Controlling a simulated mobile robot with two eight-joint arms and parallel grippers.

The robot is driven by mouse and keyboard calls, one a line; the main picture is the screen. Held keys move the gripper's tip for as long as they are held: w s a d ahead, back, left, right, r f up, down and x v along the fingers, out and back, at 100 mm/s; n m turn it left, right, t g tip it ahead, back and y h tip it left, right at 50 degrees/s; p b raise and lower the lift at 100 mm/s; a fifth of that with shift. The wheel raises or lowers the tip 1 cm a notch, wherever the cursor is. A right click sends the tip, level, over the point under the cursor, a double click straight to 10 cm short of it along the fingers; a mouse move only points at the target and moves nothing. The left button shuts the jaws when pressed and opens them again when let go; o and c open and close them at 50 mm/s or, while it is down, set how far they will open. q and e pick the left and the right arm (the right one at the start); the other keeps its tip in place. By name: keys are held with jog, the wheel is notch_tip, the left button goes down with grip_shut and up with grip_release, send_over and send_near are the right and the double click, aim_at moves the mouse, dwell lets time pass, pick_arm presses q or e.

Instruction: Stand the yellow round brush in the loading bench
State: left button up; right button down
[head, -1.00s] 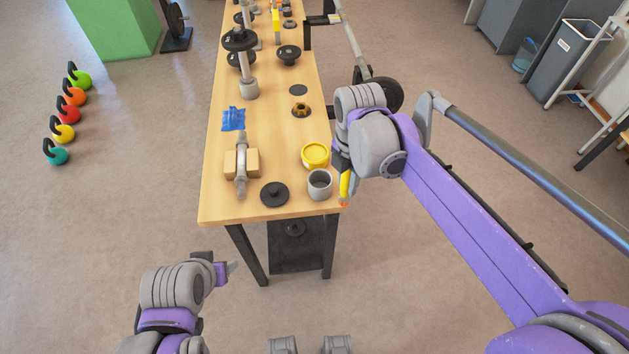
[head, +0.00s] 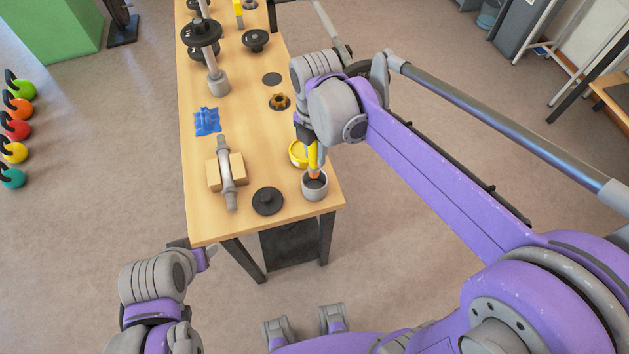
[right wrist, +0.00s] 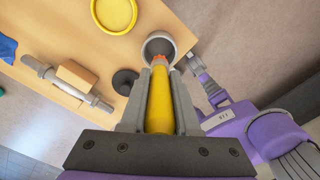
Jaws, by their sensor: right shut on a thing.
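The yellow round brush (head: 313,157) is held in my right gripper (head: 308,143), with its orange-red end pointing down. In the right wrist view the brush (right wrist: 160,105) lies between the two fingers of the gripper (right wrist: 158,85). A grey round cup (head: 314,190) stands near the front right corner of the wooden loading bench (head: 235,228). The brush's lower end is at the cup's mouth; I cannot tell whether it is inside or just above. In the right wrist view it overlaps the cup's rim (right wrist: 172,55). My left gripper (head: 203,257) is off the bench's front left; its jaws are unclear.
A yellow round lid or dish (head: 297,153) sits just behind the cup. A black disc with a knob (head: 267,201) lies to its left. Weights stand further back.

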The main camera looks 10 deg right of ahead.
aim_at(315, 172)
notch_tip(315, 172, down, 7)
jog(key=shift+f, duration=0.7)
